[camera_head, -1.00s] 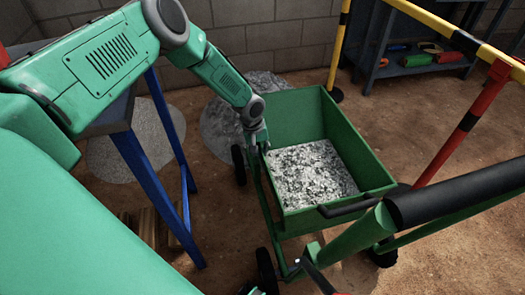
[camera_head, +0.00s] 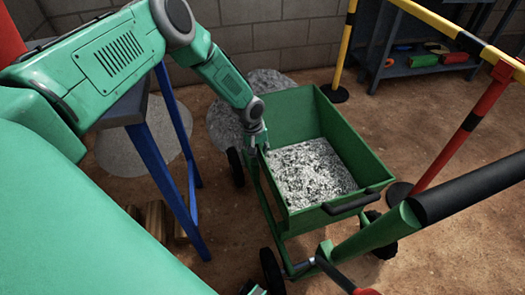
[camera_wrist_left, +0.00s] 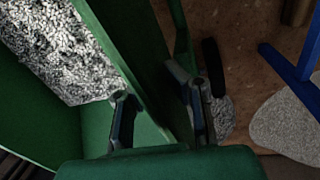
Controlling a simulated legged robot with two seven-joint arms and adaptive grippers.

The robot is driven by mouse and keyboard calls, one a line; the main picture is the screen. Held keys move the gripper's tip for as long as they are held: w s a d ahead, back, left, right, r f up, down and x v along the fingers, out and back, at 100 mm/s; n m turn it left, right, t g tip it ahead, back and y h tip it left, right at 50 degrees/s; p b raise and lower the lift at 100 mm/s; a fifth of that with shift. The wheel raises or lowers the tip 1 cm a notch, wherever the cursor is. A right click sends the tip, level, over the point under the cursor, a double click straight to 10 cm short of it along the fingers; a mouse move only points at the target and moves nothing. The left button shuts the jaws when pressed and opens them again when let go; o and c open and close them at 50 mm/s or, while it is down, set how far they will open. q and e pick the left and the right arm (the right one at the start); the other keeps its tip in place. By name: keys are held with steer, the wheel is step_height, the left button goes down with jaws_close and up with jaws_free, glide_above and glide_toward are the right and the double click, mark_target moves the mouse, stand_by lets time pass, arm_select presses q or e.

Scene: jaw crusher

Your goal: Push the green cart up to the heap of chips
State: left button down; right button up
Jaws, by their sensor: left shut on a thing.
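The green cart (camera_head: 352,168) stands upright in front of me, its tray filled with grey-white chips (camera_head: 310,172). My left gripper (camera_head: 261,141) is at the tray's left side. In the left wrist view my left gripper (camera_wrist_left: 160,115) has one finger inside and one outside the green side wall, shut on it. A speckled grey heap of chips (camera_head: 224,124) lies on the ground behind the cart's far left wheel (camera_head: 235,166), partly hidden by my arm and the tray. It also shows in the left wrist view (camera_wrist_left: 222,116). My right gripper is not recognisable in view.
A paler grey patch (camera_head: 135,152) lies farther left, behind the blue legs of a stand (camera_head: 165,185). A yellow-black and red-black barrier (camera_head: 462,135) runs along the right. A shelf (camera_head: 425,70) and block wall stand behind. Brown ground is open at right.

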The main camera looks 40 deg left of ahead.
arm_select(q)
steer(key=c, duration=1.6)
jaws_free()
steer(key=shift+s+a+f, duration=0.2)
steer(key=shift+s+a, duration=0.25)
steer(key=shift+a, duration=0.05)
steer(key=shift+s+a+f, duration=0.2)
steer(key=shift+s+a, duration=0.25)
steer(key=shift+a, duration=0.05)
steer(key=shift+o, duration=0.2)
steer(key=shift+w+f+g, duration=0.1)
steer(key=shift+g, duration=0.2)
arm_select(e)
steer(key=shift+a+r, duration=0.15)
steer(key=shift+a, duration=0.2)
arm_select(q)
steer(key=shift+d, duration=0.1)
steer(key=shift+w+d, duration=0.15)
steer(key=shift+d, duration=0.05)
arm_select(e)
steer(key=shift+d, duration=0.25)
arm_select(q)
steer(key=shift+w+r, duration=0.1)
steer(key=shift+r, duration=0.1)
